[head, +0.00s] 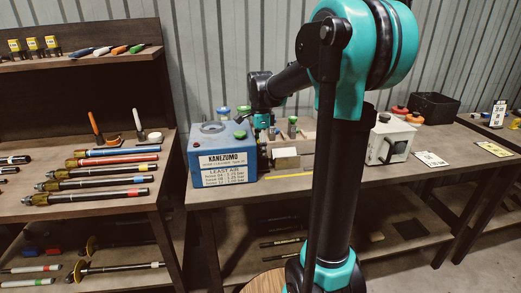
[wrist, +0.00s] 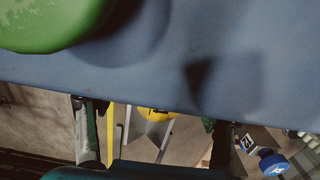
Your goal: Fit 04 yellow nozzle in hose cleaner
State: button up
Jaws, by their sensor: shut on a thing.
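In the wrist view the cleaner's blue face (wrist: 160,75) and green knob (wrist: 50,20) fill the upper part, very close to the camera. A yellow round part (wrist: 156,113), apparently the yellow nozzle, shows just below the blue edge, between my gripper's fingers (wrist: 157,122). My gripper is shut on it; the blue edge hides part of it, and contact with the cleaner cannot be told.
A grey block (head: 286,158) and a wooden tray (head: 305,133) stand right of the cleaner. A white box (head: 391,140) and a black bin (head: 434,107) are farther right. Several hoses lie on the left shelf (head: 120,208); several yellow-topped parts (head: 33,44) stand above.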

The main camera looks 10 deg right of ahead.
jog(key=o, duration=2)
jog(key=shift+f, duration=0.1)
notch_tip(320, 180, up, 12)
jog(key=shift+r, duration=0.1)
